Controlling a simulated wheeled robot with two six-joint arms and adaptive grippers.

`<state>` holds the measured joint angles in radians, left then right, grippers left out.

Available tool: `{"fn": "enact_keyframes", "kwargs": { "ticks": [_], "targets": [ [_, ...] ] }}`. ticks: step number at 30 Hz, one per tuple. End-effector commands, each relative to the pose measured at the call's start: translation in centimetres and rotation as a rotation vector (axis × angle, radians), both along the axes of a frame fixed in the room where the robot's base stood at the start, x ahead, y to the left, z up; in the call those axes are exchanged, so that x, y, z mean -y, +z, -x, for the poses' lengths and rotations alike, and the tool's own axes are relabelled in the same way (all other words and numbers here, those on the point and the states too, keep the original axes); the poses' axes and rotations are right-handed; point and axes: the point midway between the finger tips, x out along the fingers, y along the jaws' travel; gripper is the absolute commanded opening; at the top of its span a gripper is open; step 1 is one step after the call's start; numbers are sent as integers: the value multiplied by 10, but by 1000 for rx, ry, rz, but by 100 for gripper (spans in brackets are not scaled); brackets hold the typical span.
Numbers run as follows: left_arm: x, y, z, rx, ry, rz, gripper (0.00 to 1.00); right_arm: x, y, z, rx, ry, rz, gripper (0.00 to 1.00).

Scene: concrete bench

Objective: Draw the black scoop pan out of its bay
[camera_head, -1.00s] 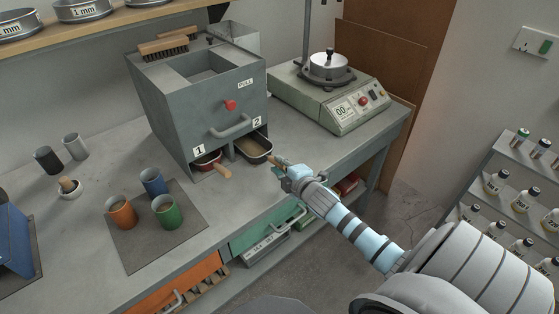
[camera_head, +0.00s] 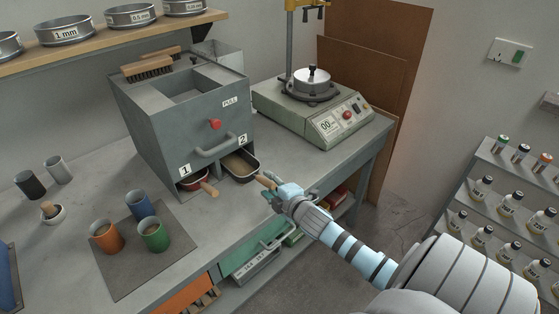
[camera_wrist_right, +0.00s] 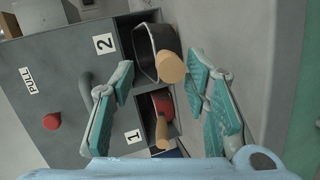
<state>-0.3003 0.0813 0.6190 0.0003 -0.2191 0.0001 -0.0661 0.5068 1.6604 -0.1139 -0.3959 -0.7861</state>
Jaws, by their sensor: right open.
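The black scoop pan (camera_head: 240,166) sits in bay 2 of the grey splitter box (camera_head: 180,125), its front end sticking out. The gripper is open and holds nothing. My left gripper is not in view.
A red pan (camera_head: 192,181) with a wooden handle sits in bay 1, beside the black one. Orange, blue and green cups stand on a dark mat (camera_head: 120,285) at left front. Bench is clear before bay 2.

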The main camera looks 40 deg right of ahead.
Motion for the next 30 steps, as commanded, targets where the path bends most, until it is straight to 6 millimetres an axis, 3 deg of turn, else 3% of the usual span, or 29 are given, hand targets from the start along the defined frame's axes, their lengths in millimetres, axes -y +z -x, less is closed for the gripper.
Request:
{"fn": "enact_keyframes", "kwargs": {
  "ticks": [9,13,18,30],
  "targets": [
    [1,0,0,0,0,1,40,-14,20,66,-2,4,4,42],
    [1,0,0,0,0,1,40,-17,27,86,-2,3,3,42],
    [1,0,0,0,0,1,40,-20,32,96,0,2,0,42],
    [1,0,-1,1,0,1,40,-20,32,97,1,1,-1,42]
  ]
}}
